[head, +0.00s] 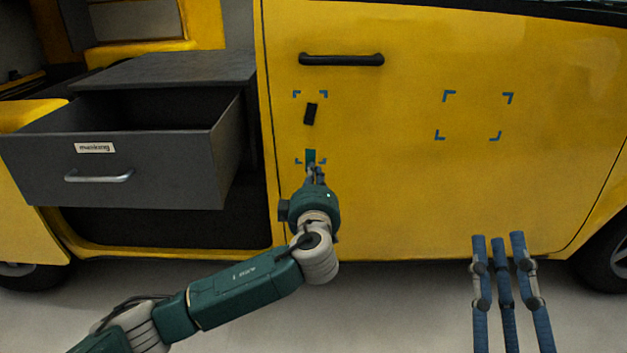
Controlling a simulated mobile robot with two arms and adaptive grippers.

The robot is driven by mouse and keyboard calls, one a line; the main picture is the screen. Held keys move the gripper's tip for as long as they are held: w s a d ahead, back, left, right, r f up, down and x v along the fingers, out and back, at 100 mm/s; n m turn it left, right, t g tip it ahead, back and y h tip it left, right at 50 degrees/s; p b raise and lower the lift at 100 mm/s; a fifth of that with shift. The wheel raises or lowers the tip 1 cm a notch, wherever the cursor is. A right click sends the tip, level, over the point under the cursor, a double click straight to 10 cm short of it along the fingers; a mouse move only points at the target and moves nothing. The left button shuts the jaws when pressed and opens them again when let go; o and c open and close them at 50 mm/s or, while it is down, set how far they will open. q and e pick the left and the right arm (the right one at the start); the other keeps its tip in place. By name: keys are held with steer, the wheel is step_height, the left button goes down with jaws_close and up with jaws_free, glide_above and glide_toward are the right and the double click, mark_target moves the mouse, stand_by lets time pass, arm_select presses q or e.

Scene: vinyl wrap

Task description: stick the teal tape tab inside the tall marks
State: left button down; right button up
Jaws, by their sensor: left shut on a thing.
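The teal tape tab (310,155) is a small upright rectangle at the yellow van panel, near the bottom edge of the tall marks (297,94). The tall marks are four blue corner brackets below the black door handle. My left gripper (314,168) is shut on the tab from below, between the two lower brackets. I cannot tell whether the tab touches the panel. A small black, slightly tilted piece (310,114) sits inside the upper part of the tall marks. My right gripper (498,238) is open and empty at the lower right, its blue fingers pointing up.
The black door handle (341,59) is above the tall marks. A second, wider set of blue corner marks (441,135) is to the right, with bare panel inside. A grey open drawer (110,165) labelled "masking" juts out at the left, beside my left arm.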

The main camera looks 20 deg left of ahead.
arm_select(q)
steer(key=x, duration=0.3)
steer(key=shift+w+r, duration=0.1)
steer(key=shift+x, duration=1.2)
arm_select(e)
steer(key=shift+s+r, duration=0.25)
steer(key=shift+r, duration=0.05)
